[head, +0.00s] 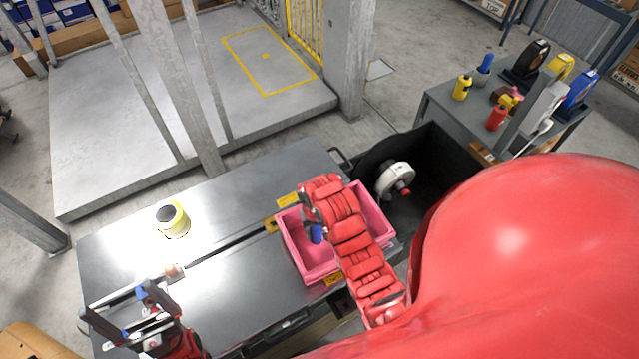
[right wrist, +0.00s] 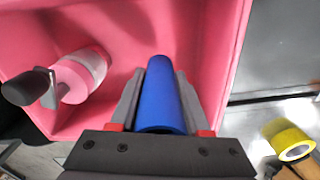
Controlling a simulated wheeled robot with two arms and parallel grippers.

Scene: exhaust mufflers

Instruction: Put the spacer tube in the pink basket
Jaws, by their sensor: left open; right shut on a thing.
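The spacer tube appears to be the blue cylinder (right wrist: 160,98) in the right wrist view. My right gripper (right wrist: 160,90) is shut on it, with one finger on each side. The pink basket (head: 300,258) stands on the grey table. In the head view the tube (head: 317,234) shows within the basket's opening, partly hidden by my red right arm. Pink basket walls (right wrist: 205,30) surround much of the tube in the right wrist view. Whether it touches the floor I cannot tell. My left gripper (head: 115,302) is open and empty over the table's near left.
A yellow roll (head: 173,220) stands on the table. A black bin (head: 430,150) right of the basket holds a white round part (head: 396,180). A pinkish cylinder (right wrist: 80,75) shows left in the right wrist view. A cluttered side table (head: 440,100) stands at upper right.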

